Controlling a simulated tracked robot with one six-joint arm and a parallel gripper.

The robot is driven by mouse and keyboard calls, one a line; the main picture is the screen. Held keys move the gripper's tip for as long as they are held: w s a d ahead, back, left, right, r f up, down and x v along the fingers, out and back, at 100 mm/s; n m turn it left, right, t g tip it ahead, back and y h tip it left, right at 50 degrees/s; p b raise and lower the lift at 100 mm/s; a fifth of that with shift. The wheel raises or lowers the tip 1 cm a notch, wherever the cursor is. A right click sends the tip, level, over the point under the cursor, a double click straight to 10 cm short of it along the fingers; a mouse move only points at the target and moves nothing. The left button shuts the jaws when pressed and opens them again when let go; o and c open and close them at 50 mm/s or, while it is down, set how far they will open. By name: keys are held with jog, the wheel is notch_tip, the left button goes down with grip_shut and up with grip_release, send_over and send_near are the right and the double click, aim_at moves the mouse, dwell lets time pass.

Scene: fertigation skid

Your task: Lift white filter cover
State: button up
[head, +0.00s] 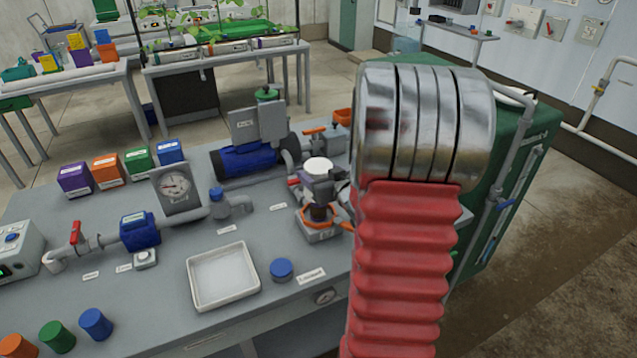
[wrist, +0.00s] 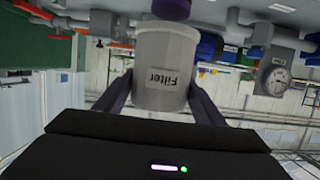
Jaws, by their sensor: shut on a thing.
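The white filter cover (wrist: 165,68), a pale cup labelled "Filter", sits between the two dark fingers of my gripper (wrist: 163,82), which is shut on it. The wrist view appears upside down. A purple part (wrist: 171,8) shows just beyond the cover's rim, in line with it. In the head view the cover's white top (head: 319,165) stands above a dark purple part and an orange-ringed base (head: 320,232). I cannot tell whether cover and purple part touch. My gripper is largely hidden there.
A white tray (head: 224,276) and a blue cap (head: 281,270) lie in front on the grey bench. A blue pump (head: 246,160) and a gauge (head: 176,188) stand left of the filter. A green cabinet (head: 500,170) stands at right.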

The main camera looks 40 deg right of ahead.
jog(key=shift+r, duration=0.3)
dwell(0.5)
